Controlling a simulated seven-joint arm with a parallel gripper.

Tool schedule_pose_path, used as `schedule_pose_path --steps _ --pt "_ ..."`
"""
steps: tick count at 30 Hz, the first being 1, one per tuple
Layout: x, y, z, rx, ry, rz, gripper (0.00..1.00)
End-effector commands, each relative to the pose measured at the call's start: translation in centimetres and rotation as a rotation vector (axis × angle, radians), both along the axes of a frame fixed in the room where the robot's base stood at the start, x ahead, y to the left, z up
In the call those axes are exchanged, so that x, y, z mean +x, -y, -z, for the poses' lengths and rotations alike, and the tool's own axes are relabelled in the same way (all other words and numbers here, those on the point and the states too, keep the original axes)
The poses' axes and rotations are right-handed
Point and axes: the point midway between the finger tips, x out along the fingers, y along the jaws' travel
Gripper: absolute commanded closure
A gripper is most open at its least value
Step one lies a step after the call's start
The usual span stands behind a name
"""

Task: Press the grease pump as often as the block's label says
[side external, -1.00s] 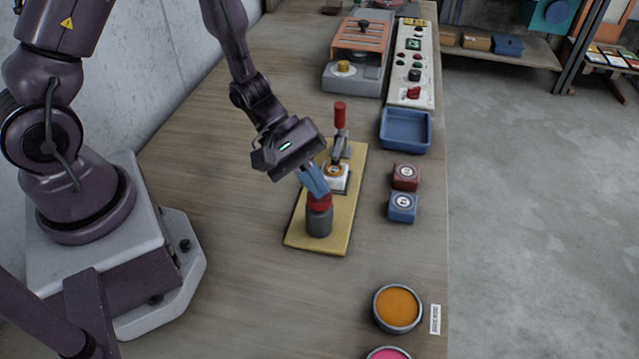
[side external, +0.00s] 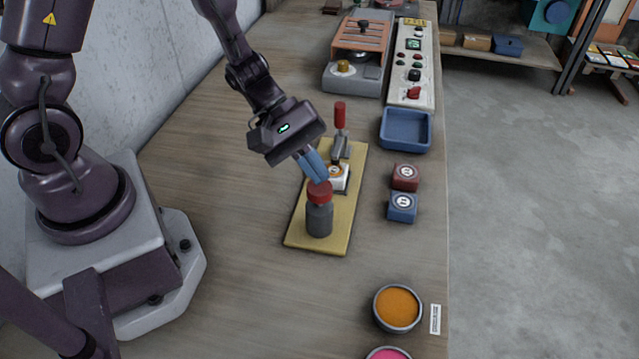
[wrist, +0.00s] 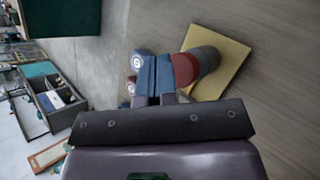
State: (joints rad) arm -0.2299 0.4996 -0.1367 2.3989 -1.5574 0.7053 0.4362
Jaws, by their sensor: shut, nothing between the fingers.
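The grease pump is a dark grey cylinder (side external: 319,220) with a red cap (side external: 319,193), upright on the near end of a yellow board (side external: 334,232). It also shows in the wrist view, with its red cap (wrist: 185,69) beside my fingers. My gripper (side external: 318,178) is shut and empty, its blue fingertips at the top of the cap; I cannot tell if they touch it. A white block (side external: 339,183) with an orange mark sits under the red-handled clamp (side external: 340,117) on the board, partly hidden by my fingers. Its label is too small to read.
A red block (side external: 405,177) and a blue block (side external: 402,208) with round white labels lie right of the board. A blue tray (side external: 405,146) is behind them. A bowl of orange stuff (side external: 397,308) stands in front. A control panel (side external: 412,80) is at the back.

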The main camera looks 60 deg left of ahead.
Motion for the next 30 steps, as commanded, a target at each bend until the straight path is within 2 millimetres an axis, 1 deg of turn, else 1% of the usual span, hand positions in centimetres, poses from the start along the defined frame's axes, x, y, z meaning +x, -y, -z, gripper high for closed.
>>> schedule_pose_path --steps 5,15,19,30 --pt "0.1 0.0 -0.4 0.0 0.003 0.0 1.0" --pt "0.1 0.0 -3.8 0.0 0.005 0.002 1.0" --pt "0.1 0.0 -4.7 0.001 0.004 0.001 1.0" --pt "0.0 0.0 -5.0 0.0 0.001 0.001 1.0"
